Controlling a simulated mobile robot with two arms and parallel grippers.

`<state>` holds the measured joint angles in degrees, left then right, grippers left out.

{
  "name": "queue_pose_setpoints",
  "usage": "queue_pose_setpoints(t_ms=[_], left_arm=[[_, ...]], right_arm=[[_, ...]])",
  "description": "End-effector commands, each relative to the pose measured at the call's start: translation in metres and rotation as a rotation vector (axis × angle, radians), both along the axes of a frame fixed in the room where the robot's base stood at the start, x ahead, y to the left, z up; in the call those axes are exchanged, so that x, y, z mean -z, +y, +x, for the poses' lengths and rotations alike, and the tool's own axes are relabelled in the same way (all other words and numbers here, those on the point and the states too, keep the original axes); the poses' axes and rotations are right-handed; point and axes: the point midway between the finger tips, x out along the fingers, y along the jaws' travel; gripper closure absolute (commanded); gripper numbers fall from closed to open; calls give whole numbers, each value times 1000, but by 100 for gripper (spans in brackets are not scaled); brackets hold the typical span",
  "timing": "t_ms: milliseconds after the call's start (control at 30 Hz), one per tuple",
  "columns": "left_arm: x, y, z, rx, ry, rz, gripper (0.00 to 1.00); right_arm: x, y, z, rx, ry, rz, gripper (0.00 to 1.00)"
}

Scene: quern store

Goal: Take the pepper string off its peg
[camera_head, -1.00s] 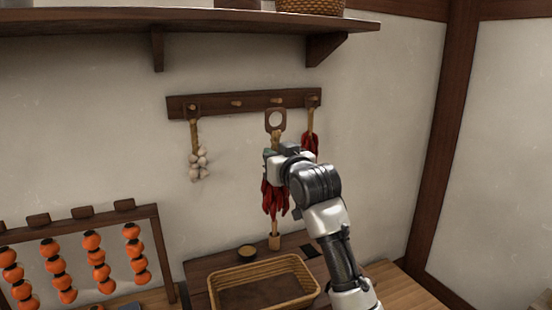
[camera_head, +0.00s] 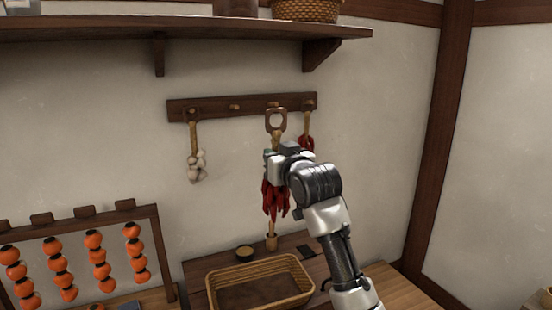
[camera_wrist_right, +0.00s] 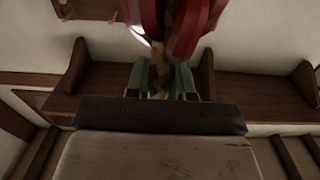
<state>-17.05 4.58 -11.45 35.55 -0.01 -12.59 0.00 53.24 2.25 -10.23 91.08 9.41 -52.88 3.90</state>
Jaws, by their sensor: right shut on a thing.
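A red pepper string (camera_head: 275,198) with a wooden ring (camera_head: 276,120) at its top hangs upright in my right gripper (camera_head: 276,160). The gripper is shut on its tan cord, above the peppers. The ring overlaps the lower edge of the dark peg rail (camera_head: 215,106) in the picture. A bare peg (camera_head: 272,105) shows at the ring's top edge, and the ring's hole does not appear to be around it. In the right wrist view the green fingers (camera_wrist_right: 160,82) close on the tan cord, with blurred red peppers (camera_wrist_right: 180,25) above. My left gripper is out of view.
Garlic (camera_head: 196,166) hangs at the rail's left end, and another pepper string (camera_head: 307,143) hangs close behind on the right. A shelf (camera_head: 200,28) juts out above.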

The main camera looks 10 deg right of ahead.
Motion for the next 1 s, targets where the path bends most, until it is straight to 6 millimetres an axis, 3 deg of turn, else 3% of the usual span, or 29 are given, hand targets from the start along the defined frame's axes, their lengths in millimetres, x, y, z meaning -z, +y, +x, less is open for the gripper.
queue_pose_setpoints(t_ms=[1000], left_arm=[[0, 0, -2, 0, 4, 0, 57]], right_arm=[[-2, -8, -37, 0, -1, 0, 100]])
